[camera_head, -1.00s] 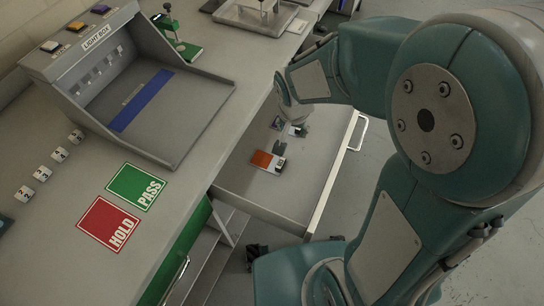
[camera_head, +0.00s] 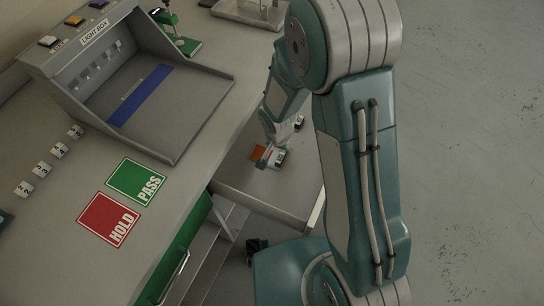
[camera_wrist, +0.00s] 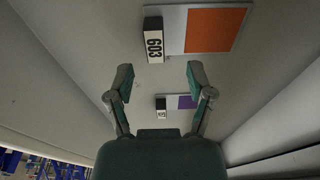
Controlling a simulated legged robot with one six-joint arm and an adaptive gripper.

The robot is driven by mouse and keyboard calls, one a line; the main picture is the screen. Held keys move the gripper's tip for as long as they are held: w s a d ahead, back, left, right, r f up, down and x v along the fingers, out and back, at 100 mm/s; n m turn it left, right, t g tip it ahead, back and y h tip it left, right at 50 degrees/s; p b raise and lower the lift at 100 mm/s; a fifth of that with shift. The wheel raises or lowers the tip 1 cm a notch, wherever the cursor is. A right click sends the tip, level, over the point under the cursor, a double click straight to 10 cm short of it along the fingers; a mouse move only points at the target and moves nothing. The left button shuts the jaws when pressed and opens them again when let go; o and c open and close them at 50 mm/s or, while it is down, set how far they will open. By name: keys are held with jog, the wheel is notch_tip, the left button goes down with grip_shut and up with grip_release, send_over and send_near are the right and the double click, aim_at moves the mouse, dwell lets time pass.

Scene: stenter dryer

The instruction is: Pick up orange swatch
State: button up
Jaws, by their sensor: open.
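The orange swatch (camera_wrist: 214,31) lies flat in the open drawer (camera_head: 272,196). In the wrist view it is an orange patch on a pale card with a block marked 603 (camera_wrist: 153,40) at its left end. In the head view only part of the orange swatch (camera_head: 258,152) shows beside my gripper (camera_head: 276,157). In the wrist view my gripper (camera_wrist: 158,78) is open and empty, its fingertips short of the card. A purple swatch (camera_wrist: 187,102) with a smaller-looking block lies between the fingers in the picture, apart from them.
The worktop left of the drawer holds a light box (camera_head: 150,100), a green PASS card (camera_head: 137,182), a red HOLD card (camera_head: 108,219) and several numbered blocks (camera_head: 42,169). Drawer walls stand close on both sides in the wrist view. The floor at right is clear.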

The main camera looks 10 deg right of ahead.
aim_at(280, 158)
jog(key=f, duration=0.5)
jog(key=shift+d, duration=0.2)
grip_shut()
jog(key=shift+s, duration=0.15)
